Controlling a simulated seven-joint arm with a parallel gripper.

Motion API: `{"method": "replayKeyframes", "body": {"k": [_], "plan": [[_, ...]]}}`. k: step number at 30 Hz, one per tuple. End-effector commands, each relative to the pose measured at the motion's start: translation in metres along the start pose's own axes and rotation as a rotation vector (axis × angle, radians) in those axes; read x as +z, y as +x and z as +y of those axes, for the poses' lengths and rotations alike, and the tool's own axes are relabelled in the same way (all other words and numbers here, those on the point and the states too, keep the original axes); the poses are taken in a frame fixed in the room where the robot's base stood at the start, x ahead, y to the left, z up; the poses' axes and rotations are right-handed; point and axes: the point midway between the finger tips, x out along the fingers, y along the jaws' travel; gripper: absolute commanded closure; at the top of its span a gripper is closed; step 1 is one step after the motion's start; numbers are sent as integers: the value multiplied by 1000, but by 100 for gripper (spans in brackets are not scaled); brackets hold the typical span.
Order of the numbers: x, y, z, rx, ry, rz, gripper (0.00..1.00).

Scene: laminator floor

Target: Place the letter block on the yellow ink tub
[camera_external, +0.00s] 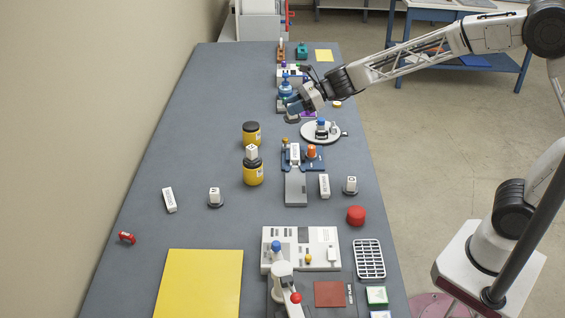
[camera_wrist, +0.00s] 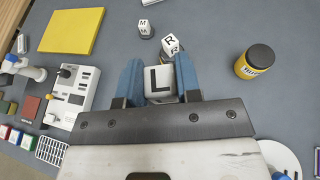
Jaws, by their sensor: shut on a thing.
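My gripper (camera_wrist: 158,82) is shut on a white letter block marked L (camera_wrist: 160,82), held between its blue fingers. In the external view, my gripper (camera_external: 293,105) is over the far part of the bench; the held block is hard to make out there. Two yellow ink tubs with dark lids stand mid-bench, well apart from my gripper. The farther tub (camera_external: 252,136) has a bare lid and also shows in the wrist view (camera_wrist: 250,66). The nearer tub (camera_external: 253,176) carries a white block (camera_external: 252,152), apparently the R block (camera_wrist: 170,44) in the wrist view.
A white M block (camera_wrist: 145,27) sits on a dark disc left of the nearer tub in the external view. A round white plate (camera_external: 318,137) and a blue fixture (camera_external: 290,159) stand right of the tubs. A yellow sheet (camera_external: 200,285) lies at front left. The bench's left strip is mostly clear.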

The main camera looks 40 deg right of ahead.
Motion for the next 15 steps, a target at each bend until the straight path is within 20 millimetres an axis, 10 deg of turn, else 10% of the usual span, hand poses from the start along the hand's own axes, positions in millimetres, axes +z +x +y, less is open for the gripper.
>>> {"method": "replayKeyframes", "body": {"k": [15], "plan": [[4,-6,-47,62,-26,1,100]]}}
